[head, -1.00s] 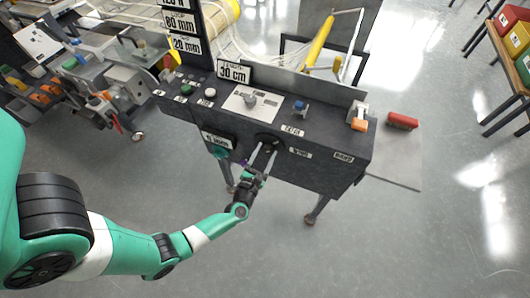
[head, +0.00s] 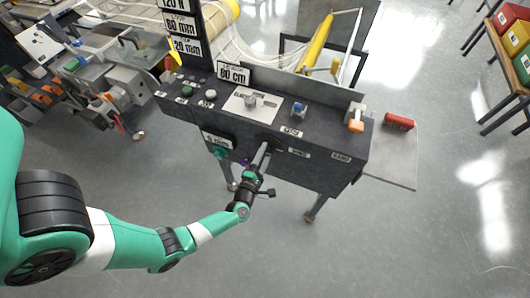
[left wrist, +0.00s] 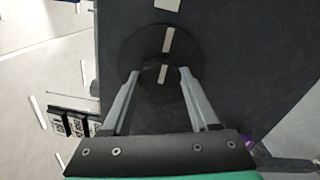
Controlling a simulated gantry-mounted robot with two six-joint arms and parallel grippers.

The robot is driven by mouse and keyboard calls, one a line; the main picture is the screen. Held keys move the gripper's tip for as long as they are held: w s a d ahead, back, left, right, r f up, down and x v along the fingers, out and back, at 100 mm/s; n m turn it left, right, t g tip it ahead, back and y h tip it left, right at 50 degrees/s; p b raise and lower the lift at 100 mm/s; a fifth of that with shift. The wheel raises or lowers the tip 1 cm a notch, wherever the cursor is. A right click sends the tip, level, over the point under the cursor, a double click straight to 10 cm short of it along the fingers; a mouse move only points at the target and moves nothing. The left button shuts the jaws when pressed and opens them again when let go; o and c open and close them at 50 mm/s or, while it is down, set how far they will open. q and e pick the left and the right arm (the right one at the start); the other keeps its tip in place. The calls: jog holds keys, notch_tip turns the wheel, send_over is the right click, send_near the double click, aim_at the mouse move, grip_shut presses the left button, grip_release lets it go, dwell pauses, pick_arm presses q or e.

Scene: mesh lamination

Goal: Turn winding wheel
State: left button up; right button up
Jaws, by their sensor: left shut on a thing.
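The winding wheel is a black disc with a white line, seen in the left wrist view (left wrist: 139,46) on the dark panel. A smaller black hub (left wrist: 161,84) with its own white mark sits at its middle. My left gripper (left wrist: 160,74) is shut on this hub, one finger on each side. In the head view my left gripper (head: 265,149) reaches the front face of the dark machine (head: 320,170), and my fingers hide most of the wheel. My right gripper is not in view.
A sign (head: 233,73) above the panel appears to read 80 cm. The panel carries a green button (head: 187,90), a grey knob (head: 250,100), a blue switch (head: 299,108) and an orange-handled lever (head: 356,126). A red block (head: 399,121) lies at right. Floor in front is clear.

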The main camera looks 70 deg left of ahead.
pick_arm(q)
jog(key=m+p, duration=0.1)
jog(key=m, duration=0.6)
jog(key=shift+p, duration=0.3)
jog(key=m, duration=0.4)
jog(key=shift+p, duration=0.35)
jog(key=m, duration=0.3)
jog(key=shift+m+p, duration=0.3)
jog(key=shift+p, duration=0.05)
jog(key=m, duration=0.3)
jog(key=shift+m+p, duration=0.3)
jog(key=m, duration=0.3)
jog(key=shift+m, duration=0.4)
jog(key=shift+s+a+m+p, duration=0.1)
jog(key=shift+m+p, duration=0.6)
jog(key=shift+m, duration=3.1)
